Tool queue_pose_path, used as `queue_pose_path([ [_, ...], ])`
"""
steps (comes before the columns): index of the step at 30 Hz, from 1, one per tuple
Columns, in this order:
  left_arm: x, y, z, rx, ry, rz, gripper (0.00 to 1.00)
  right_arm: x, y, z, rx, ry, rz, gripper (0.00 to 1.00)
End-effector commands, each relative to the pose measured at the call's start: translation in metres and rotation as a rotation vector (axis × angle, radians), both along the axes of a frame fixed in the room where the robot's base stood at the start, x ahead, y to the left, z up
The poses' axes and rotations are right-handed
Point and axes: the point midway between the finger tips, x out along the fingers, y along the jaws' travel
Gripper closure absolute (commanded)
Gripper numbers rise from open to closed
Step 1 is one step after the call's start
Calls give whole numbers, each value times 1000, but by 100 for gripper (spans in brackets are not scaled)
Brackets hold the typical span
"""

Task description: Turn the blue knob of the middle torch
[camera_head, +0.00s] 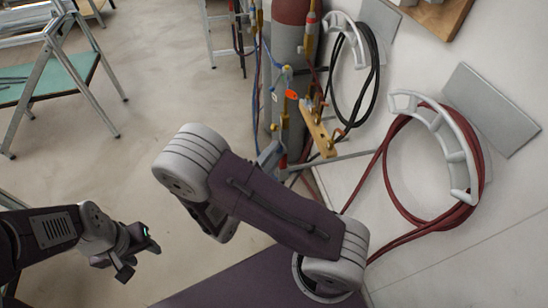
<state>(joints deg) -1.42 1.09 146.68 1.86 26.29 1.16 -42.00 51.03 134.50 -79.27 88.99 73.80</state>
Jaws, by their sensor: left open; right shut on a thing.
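A wooden bar (318,131) with several small brass fittings sits on the wall side, right of the grey gas cylinder. Brass parts with a bright orange-red piece (291,94) and small blue bits show just left of it. They are too small for me to tell which is the middle torch or its blue knob. My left gripper (138,257) is open and empty at the lower left, far from the bar. My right arm crosses the middle of the view, and its gripper is hidden behind my own links.
The grey cylinder (287,55) stands at the top centre, with hoses around it. Coiled black (371,88) and red (397,190) hoses hang on wall holders at the right. A stepladder (60,75) stands at the upper left. The floor between is clear.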

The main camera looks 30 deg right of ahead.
Motion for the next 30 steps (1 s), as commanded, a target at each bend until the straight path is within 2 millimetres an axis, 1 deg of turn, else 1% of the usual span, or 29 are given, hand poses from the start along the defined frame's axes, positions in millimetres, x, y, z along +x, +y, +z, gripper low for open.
queue_pose_path([
  [1,0,0,-9,0,0,0,54,0,0,-5,23,-34,0,100],
  [12,0,0,-36,0,0,0,54,0,0,-5,153,-246,0,100],
  [19,0,0,-44,0,0,0,54,0,0,-3,192,-312,0,100],
  [30,0,0,-45,0,0,0,54,0,0,-1,206,-336,0,100],
])
